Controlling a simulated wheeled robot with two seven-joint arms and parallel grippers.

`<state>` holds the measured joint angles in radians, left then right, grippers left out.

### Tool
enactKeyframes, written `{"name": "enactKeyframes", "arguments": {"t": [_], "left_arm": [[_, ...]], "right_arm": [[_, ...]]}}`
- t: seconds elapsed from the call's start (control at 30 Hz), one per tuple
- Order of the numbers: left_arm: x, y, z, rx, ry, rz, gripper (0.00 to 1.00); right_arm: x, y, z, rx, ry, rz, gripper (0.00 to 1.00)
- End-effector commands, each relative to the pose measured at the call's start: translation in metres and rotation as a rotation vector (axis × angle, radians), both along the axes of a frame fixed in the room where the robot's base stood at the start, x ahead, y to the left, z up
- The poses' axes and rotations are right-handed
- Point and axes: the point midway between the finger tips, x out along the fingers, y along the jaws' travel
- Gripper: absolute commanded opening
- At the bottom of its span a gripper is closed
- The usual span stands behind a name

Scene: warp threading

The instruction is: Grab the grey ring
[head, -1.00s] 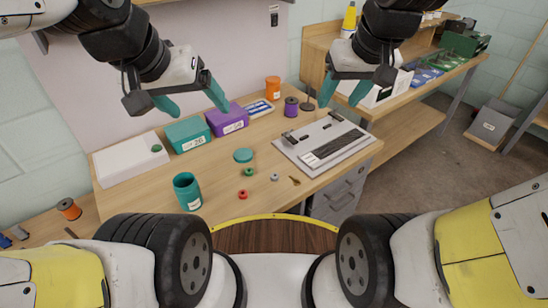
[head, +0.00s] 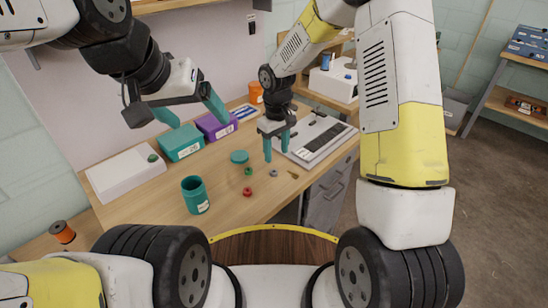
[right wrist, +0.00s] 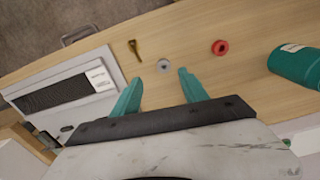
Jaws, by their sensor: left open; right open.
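The small grey ring (head: 273,173) lies flat on the wooden table, between the red ring and a brass key-like piece. In the right wrist view the grey ring (right wrist: 163,65) sits ahead of the fingertips, roughly midway between them. My right gripper (head: 276,155) is open and empty, with its teal fingers pointing down above the table, near the grey ring. It also shows in the right wrist view (right wrist: 160,75). My left gripper (head: 190,115) is open and empty, above the teal and purple boxes at the back left.
A red ring (head: 247,191) and a green ring (head: 248,171) lie near the grey one. The brass piece (head: 293,174) is to its right. A teal cup (head: 194,195), a teal disc (head: 239,157) and a grey keyboard-like device (head: 318,142) stand around.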

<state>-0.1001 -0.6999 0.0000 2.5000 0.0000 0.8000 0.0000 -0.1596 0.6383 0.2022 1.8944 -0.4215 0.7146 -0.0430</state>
Motion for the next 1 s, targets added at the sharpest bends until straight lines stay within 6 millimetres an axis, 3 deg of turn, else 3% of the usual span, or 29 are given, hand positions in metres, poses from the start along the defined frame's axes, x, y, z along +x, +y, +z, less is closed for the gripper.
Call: {"name": "enactKeyframes", "arguments": {"t": [0.53,0.87,1.0], "left_arm": [[0.0,0.0,0.0,0.0,0.0,0.0,0.82],[0.0,0.0,0.0,0.0,0.0,0.0,0.82],[0.0,0.0,0.0,0.0,0.0,0.0,0.82]], "right_arm": [[0.0,0.009,-0.069,-0.001,0.003,0.0,0.52],[0.0,0.009,-0.077,-0.001,0.001,0.0,0.52],[0.0,0.009,-0.076,-0.001,0.001,0.0,0.26]]}}
